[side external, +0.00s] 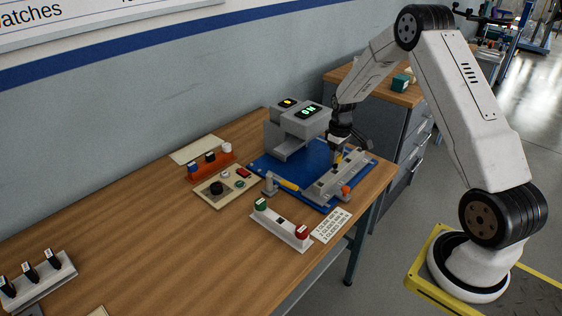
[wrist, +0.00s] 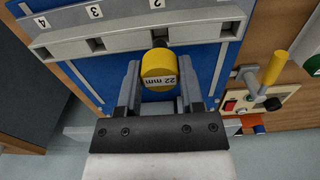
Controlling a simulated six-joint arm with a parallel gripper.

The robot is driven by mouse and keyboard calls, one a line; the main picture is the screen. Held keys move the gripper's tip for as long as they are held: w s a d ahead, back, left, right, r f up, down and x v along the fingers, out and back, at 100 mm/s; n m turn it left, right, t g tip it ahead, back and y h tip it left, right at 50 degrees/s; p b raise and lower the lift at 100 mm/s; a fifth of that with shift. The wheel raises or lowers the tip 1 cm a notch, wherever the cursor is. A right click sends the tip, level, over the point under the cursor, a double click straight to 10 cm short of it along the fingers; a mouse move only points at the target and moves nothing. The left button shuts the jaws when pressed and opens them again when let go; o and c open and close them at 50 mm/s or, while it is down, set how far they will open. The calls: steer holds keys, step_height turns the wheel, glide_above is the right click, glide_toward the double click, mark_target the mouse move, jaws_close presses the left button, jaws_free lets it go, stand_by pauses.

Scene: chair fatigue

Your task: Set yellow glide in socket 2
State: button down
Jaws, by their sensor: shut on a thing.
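The yellow glide (wrist: 158,68), a short cylinder marked "22 mm", sits between the two fingers of my gripper (wrist: 159,92) in the wrist view. My gripper is shut on it. The grey socket rail (wrist: 125,36) lies just beyond, with dark openings and number labels 4, 3 and 2. The glide's dark far end lines up with the opening below label 2 and covers most of it. I cannot tell whether it enters the opening. In the side view my gripper (side external: 338,158) points down over the rail (side external: 350,172), with a little yellow showing at its tip.
The rail stands on a blue plate (side external: 263,165) next to a grey machine (side external: 300,122) with a lit "ON" display. A yellow-handled clamp (side external: 287,184) stands at the plate's front.

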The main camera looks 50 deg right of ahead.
steer(key=shift+f, duration=1.6)
steer(key=shift+c, duration=0.7)
jaws_free()
steer(key=shift+r, duration=0.2)
steer(key=shift+r, duration=3.75)
steer(key=s+a+r+t, duration=0.1)
steer(key=s+a+r, duration=0.1)
steer(key=a, duration=0.5)
steer(key=s+a+r, duration=0.1)
steer(key=a+r, duration=0.2)
steer(key=a, duration=0.4)
steer(key=s+a+r+t, duration=0.1)
steer(key=s+a, duration=1)
steer(key=shift+t, duration=0.3)
